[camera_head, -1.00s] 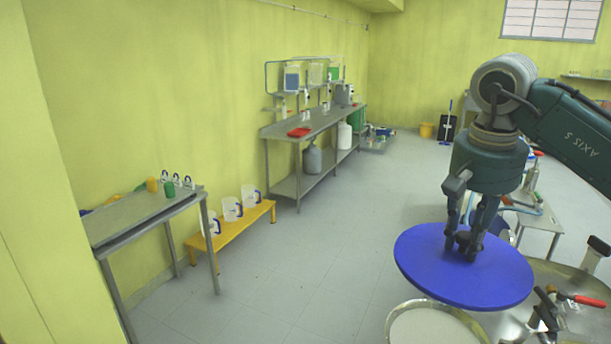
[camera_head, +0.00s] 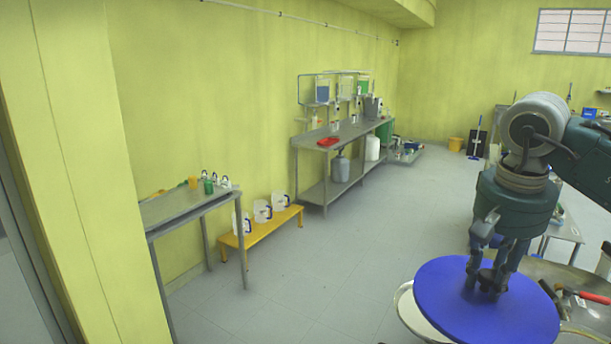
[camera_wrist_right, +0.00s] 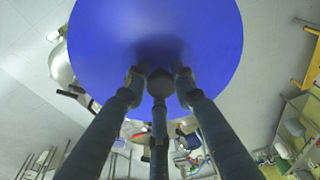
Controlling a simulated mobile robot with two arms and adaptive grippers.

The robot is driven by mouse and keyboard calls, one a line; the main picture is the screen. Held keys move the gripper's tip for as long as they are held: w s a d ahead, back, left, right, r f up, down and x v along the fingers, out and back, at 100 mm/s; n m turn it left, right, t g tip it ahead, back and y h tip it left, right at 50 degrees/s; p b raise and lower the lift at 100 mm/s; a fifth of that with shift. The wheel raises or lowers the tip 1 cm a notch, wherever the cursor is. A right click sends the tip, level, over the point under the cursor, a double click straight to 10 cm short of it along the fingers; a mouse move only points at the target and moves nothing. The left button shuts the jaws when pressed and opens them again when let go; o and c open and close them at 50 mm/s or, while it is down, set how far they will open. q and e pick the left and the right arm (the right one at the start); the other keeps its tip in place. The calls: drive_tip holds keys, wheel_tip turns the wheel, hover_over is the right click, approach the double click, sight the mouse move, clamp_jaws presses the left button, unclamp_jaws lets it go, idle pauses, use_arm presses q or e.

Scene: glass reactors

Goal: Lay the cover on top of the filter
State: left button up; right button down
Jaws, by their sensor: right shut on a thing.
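The cover is a flat round blue disc (camera_head: 450,300) with a knob in its middle. My right gripper (camera_head: 487,280) is shut on that knob and holds the cover about level. In the right wrist view, the fingers (camera_wrist_right: 158,85) close around the knob and the blue disc (camera_wrist_right: 150,30) fills the upper middle. The filter (camera_head: 404,309) is a round vessel with a pale rim. Only its left part shows, below and left of the cover; the rest is hidden. I cannot tell whether the cover touches it. My left gripper is not in view.
A metal worktop (camera_head: 590,275) with a red-handled tool (camera_head: 594,297) lies right of the cover. A steel table (camera_head: 185,205) and a yellow bench (camera_head: 262,227) with jugs stand along the left wall. The floor (camera_head: 330,270) between is clear.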

sight(467, 301)
drive_tip(key=shift+n, duration=0.8)
drive_tip(key=a+f, duration=0.1)
drive_tip(key=f, duration=0.1)
drive_tip(key=a+f, duration=0.1)
drive_tip(key=f, duration=0.1)
drive_tip(key=s+a+f+b, duration=0.1)
drive_tip(key=f, duration=0.1)
drive_tip(key=shift+a, duration=0.25)
use_arm(q)
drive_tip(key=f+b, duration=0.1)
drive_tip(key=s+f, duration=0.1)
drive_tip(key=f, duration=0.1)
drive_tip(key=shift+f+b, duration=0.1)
drive_tip(key=shift+b, duration=0.3)
use_arm(e)
drive_tip(key=s+a+f+n, duration=0.4)
drive_tip(key=s+a+f, duration=0.3)
drive_tip(key=f, duration=0.3)
drive_tip(key=shift+s+a+y, duration=0.35)
drive_tip(key=shift+s+y, duration=0.05)
drive_tip(key=shift+s, duration=0.5)
